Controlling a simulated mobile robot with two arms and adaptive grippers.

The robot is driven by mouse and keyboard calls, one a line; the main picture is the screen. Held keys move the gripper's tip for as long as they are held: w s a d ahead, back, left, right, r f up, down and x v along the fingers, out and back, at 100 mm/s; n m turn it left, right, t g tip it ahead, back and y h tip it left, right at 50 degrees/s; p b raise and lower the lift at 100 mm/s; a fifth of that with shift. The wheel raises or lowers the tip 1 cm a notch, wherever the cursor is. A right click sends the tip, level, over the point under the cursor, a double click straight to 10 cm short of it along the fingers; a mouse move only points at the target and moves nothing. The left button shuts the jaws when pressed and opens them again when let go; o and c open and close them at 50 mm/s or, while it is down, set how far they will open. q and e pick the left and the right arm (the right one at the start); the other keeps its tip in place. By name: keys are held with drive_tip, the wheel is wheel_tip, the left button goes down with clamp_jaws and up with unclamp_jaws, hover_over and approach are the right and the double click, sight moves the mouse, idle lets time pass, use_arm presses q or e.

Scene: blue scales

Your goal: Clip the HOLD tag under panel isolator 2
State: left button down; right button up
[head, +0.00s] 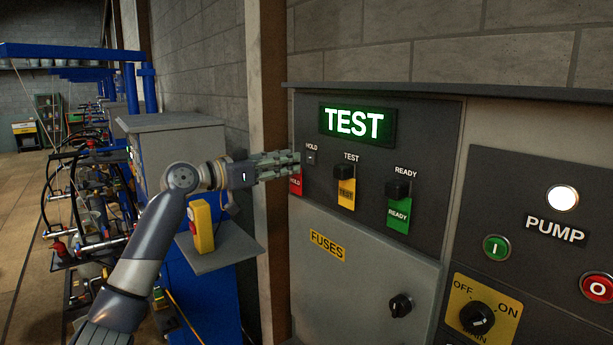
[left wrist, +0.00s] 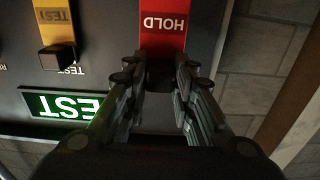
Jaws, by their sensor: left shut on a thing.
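The red HOLD tag (head: 295,185) hangs at the left edge of the dark panel (head: 440,130), just below my left fingertips. My left gripper (head: 297,165) reaches in from the left and is shut on the tag's black top end. In the left wrist view the red tag (left wrist: 164,22) shows upside down beyond the fingers (left wrist: 160,85). A yellow TEST tag (head: 346,194) and a green READY tag (head: 397,214) hang under black blocks. My right gripper is not in view.
A lit green TEST sign (head: 355,123) is above the tags. Below is a grey FUSES door (head: 360,280) with a black knob. PUMP buttons and a yellow OFF/ON switch (head: 480,315) are at right. A yellow box (head: 203,226) stands on a shelf left of the panel.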

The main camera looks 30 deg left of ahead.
use_arm(q)
drive_tip(key=shift+b+v, duration=0.6)
drive_tip(key=shift+v, duration=0.4)
drive_tip(key=shift+w+d+f, duration=0.1)
drive_tip(key=shift+d, duration=0.05)
